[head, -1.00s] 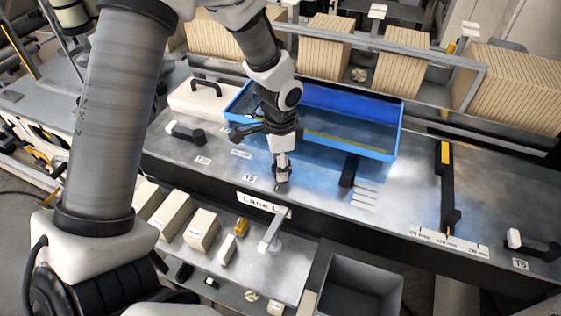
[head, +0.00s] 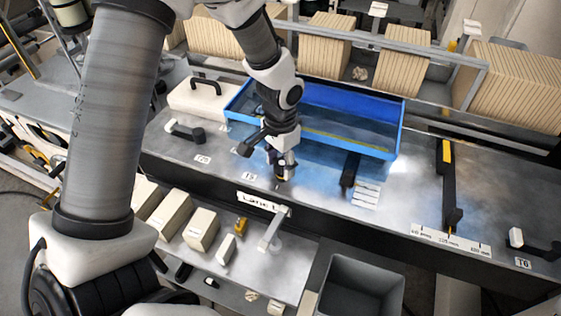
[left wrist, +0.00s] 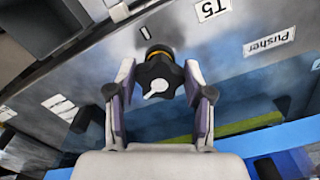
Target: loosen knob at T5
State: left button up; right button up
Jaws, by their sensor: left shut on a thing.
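The T5 knob (left wrist: 159,80) is a black lobed knob with a white pointer mark and a brass-coloured collar, in the left wrist view beside the T5 label (left wrist: 212,8). My left gripper (left wrist: 160,92) is shut on the knob, with one pad on each side of it. In the head view my left gripper (head: 282,172) points down at the metal deck next to the T5 label (head: 249,176), and it mostly hides the knob there. I cannot see my right gripper.
A blue tray (head: 400,140) stands just behind the gripper. A black bar (head: 349,172) is to its right. The Lane label (head: 262,203) is on the front edge. A grey bin (head: 360,287) and several beige blocks (head: 201,230) are below.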

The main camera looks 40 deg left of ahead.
aim_at(280, 164)
pick_arm(q)
jog(key=shift+s+f, duration=0.1)
jog(key=shift+s, duration=0.05)
jog(key=o, duration=1.2)
jog(key=shift+c, duration=0.2)
jog(key=shift+r, duration=0.4)
notch_tip(280, 164, up, 11)
jog(key=shift+r, duration=0.15)
